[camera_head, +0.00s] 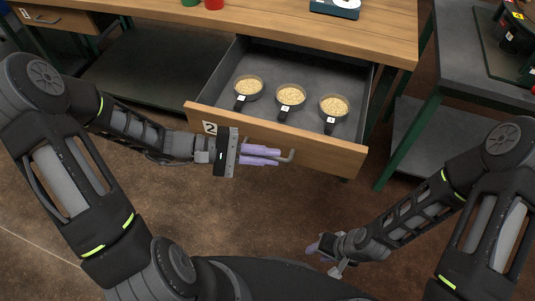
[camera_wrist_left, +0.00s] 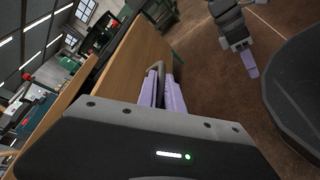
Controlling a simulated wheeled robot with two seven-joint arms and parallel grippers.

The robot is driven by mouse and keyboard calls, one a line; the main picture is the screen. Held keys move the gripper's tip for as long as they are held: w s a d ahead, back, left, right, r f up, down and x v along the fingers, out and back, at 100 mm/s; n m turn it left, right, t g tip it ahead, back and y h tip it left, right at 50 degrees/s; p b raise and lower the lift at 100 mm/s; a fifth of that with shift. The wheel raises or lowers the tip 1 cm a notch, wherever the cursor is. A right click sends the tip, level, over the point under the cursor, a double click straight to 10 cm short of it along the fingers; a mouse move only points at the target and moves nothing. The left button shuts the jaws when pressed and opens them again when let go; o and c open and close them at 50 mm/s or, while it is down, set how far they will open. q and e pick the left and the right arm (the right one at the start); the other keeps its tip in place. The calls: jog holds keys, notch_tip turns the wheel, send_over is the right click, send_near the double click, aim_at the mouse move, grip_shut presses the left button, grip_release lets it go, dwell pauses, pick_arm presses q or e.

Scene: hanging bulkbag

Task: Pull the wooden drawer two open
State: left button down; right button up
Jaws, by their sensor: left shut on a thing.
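The wooden drawer two (camera_head: 318,148), with a "2" label on its front, stands well out from the workbench. Its grey inside shows, with three black-handled scoops of pale grain: left (camera_head: 248,87), middle (camera_head: 291,96) and right (camera_head: 334,107). My left gripper (camera_head: 278,156) is shut on the drawer's grey bar handle (camera_head: 290,157), at the front of the drawer. The handle also shows between the purple fingers in the left wrist view (camera_wrist_left: 159,72). My right gripper (camera_head: 317,246) is low at the right, away from the drawer; its finger opening is unclear.
The wooden workbench (camera_head: 380,30) carries a green cup (camera_head: 190,2), a red cup (camera_head: 213,3) and a scale (camera_head: 335,8). Drawer one (camera_head: 55,20) is at the far left. A dark side table (camera_head: 465,50) with green legs stands right. Brown floor below the drawer is open.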

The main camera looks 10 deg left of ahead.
pick_arm(q)
jog(key=c, duration=1.5)
grip_release()
jog(key=v, duration=0.7)
jog(key=shift+s+a+p, duration=0.1)
jog(key=shift+a+p, duration=0.2)
jog(key=shift+a, duration=0.1)
jog(key=shift+a, duration=0.1)
